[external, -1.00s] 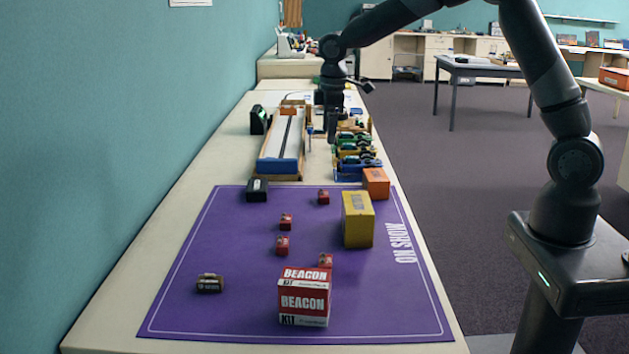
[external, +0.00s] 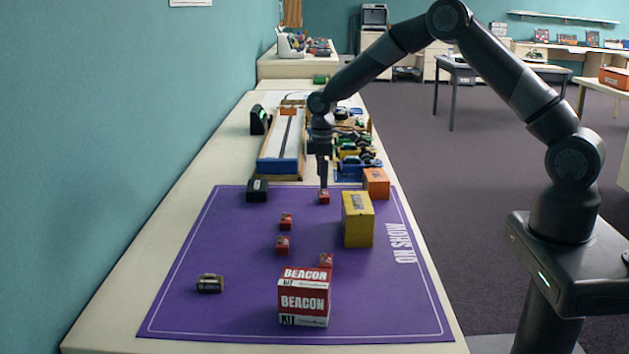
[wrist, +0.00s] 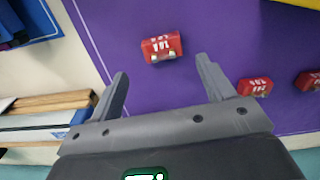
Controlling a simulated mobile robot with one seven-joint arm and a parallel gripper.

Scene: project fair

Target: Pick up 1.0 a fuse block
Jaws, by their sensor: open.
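Several small red blocks with white markings, which look like the fuse blocks, lie on the purple mat (external: 235,225). The farthest red block (external: 324,197) is right below my gripper (external: 323,181) in the external view. In the wrist view this block (wrist: 161,47) lies just beyond the gap between the fingertips of my open, empty gripper (wrist: 162,70). I cannot tell the exact height left above it.
A yellow box (external: 357,220) and an orange box (external: 376,183) stand to the right of the farthest block. A black block (external: 257,190) and a dark cylindrical item (external: 209,283) are on the left. A track (external: 283,145) and a blue tray (external: 357,172) lie behind. The mat's left middle is clear.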

